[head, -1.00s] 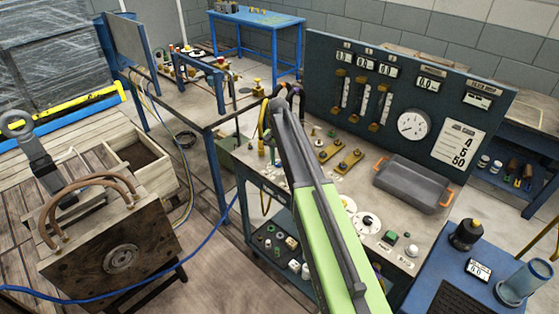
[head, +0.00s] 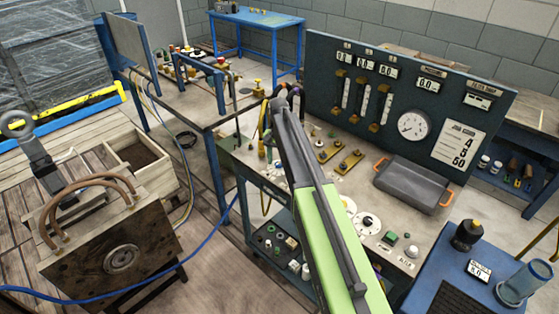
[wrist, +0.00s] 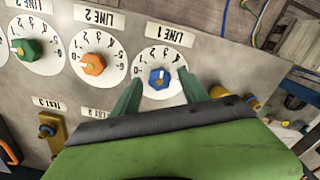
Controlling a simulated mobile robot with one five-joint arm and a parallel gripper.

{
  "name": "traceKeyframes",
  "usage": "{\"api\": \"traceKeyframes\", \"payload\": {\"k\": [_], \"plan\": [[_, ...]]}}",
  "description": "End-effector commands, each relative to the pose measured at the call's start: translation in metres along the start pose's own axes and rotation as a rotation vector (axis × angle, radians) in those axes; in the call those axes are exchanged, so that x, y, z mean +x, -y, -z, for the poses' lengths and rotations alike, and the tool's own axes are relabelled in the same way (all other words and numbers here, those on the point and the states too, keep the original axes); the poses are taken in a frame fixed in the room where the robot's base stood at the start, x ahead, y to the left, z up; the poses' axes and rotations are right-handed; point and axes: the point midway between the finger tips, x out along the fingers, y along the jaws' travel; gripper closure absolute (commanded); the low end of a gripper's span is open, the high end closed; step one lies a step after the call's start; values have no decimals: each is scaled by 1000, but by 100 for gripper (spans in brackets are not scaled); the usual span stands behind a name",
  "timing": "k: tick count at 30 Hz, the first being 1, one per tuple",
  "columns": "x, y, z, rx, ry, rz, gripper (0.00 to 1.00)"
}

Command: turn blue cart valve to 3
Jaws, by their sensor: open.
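The blue valve knob (wrist: 159,78) sits on a white round dial (wrist: 150,58) under the label LINE 1, which appears upside down in the wrist view. A pale mark shows on the knob, but I cannot read surely which number it points to. My gripper (wrist: 160,75) is open, with one green finger on each side of the knob. I see no clear contact between the fingers and the knob. In the head view my own arm crosses the cart (head: 400,258), and I cannot make out the blue knob or the fingertips there.
An orange knob (wrist: 93,64) on the LINE 2 dial and a green knob (wrist: 28,49) stand to the left in the wrist view. Brass fittings (wrist: 50,128) are near my gripper. The gauge panel (head: 455,90) rises behind the cart, with a grey tray (head: 410,182) before it.

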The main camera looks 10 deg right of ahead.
Motion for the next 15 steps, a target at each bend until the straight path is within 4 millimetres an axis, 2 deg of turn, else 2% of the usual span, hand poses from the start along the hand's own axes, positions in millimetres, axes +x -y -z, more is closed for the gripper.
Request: {"api": "traceKeyframes", "payload": {"k": [5,15], "plan": [[-23,0,0,0,0,0,49],[-99,0,0,0,0,0,49]]}}
